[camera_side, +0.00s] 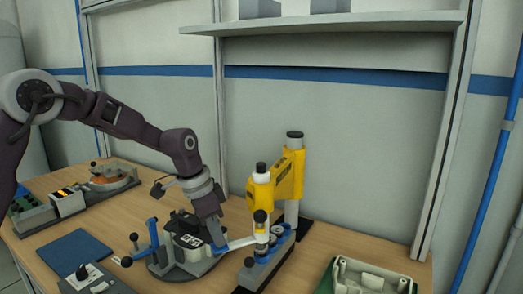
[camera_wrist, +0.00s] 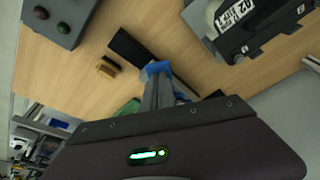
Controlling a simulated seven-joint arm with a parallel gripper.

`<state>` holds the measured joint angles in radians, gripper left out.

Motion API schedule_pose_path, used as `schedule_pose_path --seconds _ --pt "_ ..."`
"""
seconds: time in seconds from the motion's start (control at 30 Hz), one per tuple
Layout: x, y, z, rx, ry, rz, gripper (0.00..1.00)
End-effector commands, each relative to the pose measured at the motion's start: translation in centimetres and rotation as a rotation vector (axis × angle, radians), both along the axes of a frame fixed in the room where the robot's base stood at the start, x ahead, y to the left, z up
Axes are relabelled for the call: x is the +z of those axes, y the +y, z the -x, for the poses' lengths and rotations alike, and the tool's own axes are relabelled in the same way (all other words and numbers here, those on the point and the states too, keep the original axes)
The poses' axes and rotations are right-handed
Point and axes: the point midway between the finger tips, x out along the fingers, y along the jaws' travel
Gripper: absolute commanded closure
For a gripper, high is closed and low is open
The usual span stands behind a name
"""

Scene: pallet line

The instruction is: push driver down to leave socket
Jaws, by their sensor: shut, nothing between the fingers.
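A yellow press-like driver stand (camera_side: 288,180) with black caps stands upright on a grey and blue base (camera_side: 268,262) right of centre in the side view. I cannot make out the socket, nor which part of the stand is the driver. My gripper (camera_side: 219,243) points down just left of the stand, beside a pale bar that reaches towards it. In the wrist view my gripper (camera_wrist: 159,70) shows grey fingers with blue tips, shut and empty. I cannot tell whether the fingertips touch anything.
A round dark fixture with a white label (camera_side: 187,240) stands close left of my gripper. A grey-green tray (camera_side: 370,276) lies at the front right, and a blue mat (camera_side: 74,250) lies at the left. A shelf (camera_side: 330,22) hangs above.

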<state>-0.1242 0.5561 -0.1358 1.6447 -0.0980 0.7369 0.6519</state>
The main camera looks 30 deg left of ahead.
Motion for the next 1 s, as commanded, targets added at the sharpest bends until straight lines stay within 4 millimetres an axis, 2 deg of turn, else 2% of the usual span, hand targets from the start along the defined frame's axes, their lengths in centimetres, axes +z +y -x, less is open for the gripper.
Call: schedule_pose_path --seconds 0.67,1.0 --pt "-0.8 0.06 0.09 -0.001 0.007 -0.001 1.0" --pt "-0.32 0.09 0.1 0.0 0.008 -0.003 1.0"
